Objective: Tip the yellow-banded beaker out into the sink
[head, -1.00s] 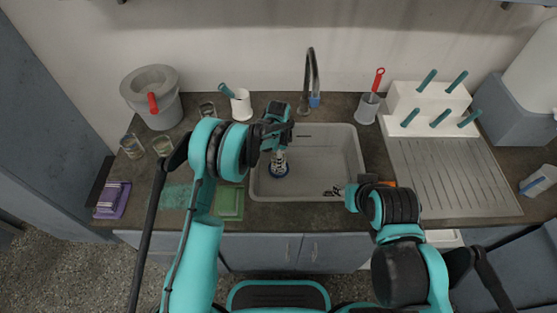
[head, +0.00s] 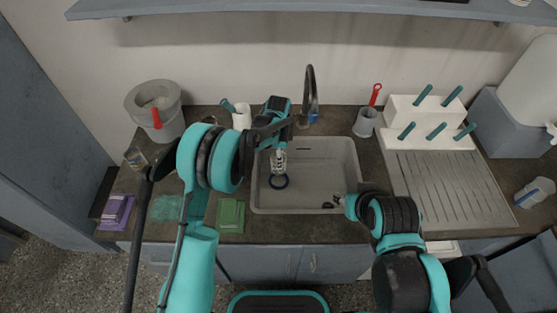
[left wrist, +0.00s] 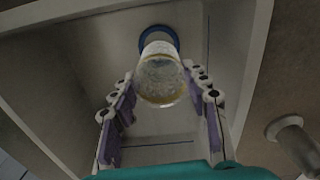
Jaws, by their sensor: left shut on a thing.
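The yellow-banded beaker (left wrist: 162,78) is clear, with a yellow band near the end facing the left wrist camera. My left gripper (left wrist: 163,98) is shut on it, one finger on each side. In the head view the gripper (head: 279,147) hangs over the left part of the grey sink (head: 325,170), with the beaker (head: 278,163) below it. I cannot tell how far the beaker is tilted or what it holds. A blue ring (head: 279,182) shows on the sink floor just beyond the beaker. My right gripper (head: 331,204) is by the sink's front right corner; its jaw opening is unclear.
The tap (head: 311,90) rises behind the sink. A grey bucket (head: 160,110) and a white mug (head: 242,117) stand to the left. A grey cup with a red-handled tool (head: 366,122) and a white peg rack (head: 430,115) stand right. A green pad (head: 231,215) lies front left.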

